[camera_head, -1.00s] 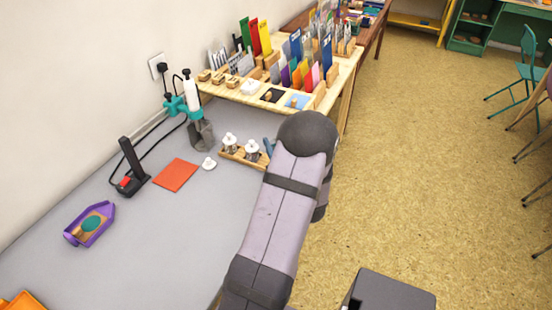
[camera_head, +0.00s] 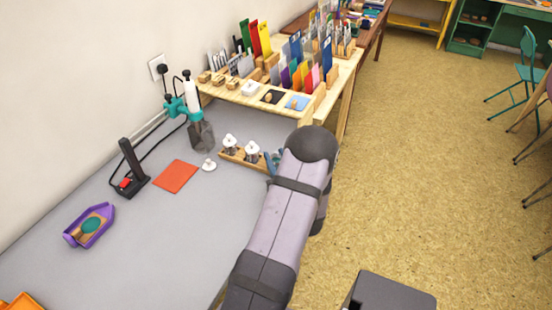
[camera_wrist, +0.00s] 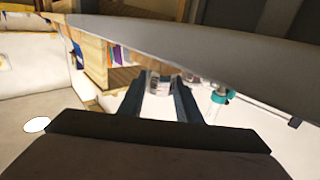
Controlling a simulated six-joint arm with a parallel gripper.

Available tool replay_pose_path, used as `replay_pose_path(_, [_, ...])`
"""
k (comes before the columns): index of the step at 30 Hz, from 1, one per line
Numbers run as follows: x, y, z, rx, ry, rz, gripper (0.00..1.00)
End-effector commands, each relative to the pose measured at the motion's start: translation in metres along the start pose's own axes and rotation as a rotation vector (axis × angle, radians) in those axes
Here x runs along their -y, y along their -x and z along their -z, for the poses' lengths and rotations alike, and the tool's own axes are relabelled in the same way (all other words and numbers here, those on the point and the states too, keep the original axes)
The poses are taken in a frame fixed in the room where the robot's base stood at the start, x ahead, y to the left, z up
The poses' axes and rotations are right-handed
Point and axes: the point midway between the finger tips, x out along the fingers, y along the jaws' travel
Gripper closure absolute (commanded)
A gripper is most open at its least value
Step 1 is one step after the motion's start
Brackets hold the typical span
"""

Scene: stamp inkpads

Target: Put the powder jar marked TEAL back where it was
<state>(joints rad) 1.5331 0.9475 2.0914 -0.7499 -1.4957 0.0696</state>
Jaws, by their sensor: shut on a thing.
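My gripper (camera_wrist: 159,84) is shut on a small clear jar (camera_wrist: 157,78), seen between its two dark fingers in the wrist view. Its marking is too small to read, so I cannot tell whether it is TEAL. In the head view, my arm hides most of the gripper; a bluish part shows at the right end of a wooden rack (camera_head: 226,156). Two white-topped jars, a left one (camera_head: 230,146) and a right one (camera_head: 252,153), stand in the rack. The rack's right end is hidden behind my arm.
A white disc (camera_head: 209,165) and a red-orange sheet (camera_head: 175,177) lie left of the rack. A white and teal tool (camera_head: 191,97) stands behind. A black stand (camera_head: 133,167) and purple tray (camera_head: 78,237) are further left. A wooden table with colourful cards stands behind.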

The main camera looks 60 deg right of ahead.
Motion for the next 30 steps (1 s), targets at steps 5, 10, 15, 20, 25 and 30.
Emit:
replay_pose_path(5, [0.0, 0.0, -0.004, -0.001, 0.0, 0.0, 0.93])
replay_pose_path(10, [0.0, 0.0, -0.003, 0.0, 0.0, 0.0, 0.5])
replay_pose_path(15, [0.0, 0.0, -0.003, 0.0, 0.0, 0.0, 0.5])
replay_pose_path(20, [0.0, 0.0, -0.001, 0.0, 0.0, 0.0, 0.5])
replay_pose_path(25, [-0.002, 0.011, -0.001, 0.001, 0.0, -0.003, 0.5])
replay_pose_path(30, [-0.002, 0.038, -0.001, 0.001, -0.001, -0.005, 0.5])
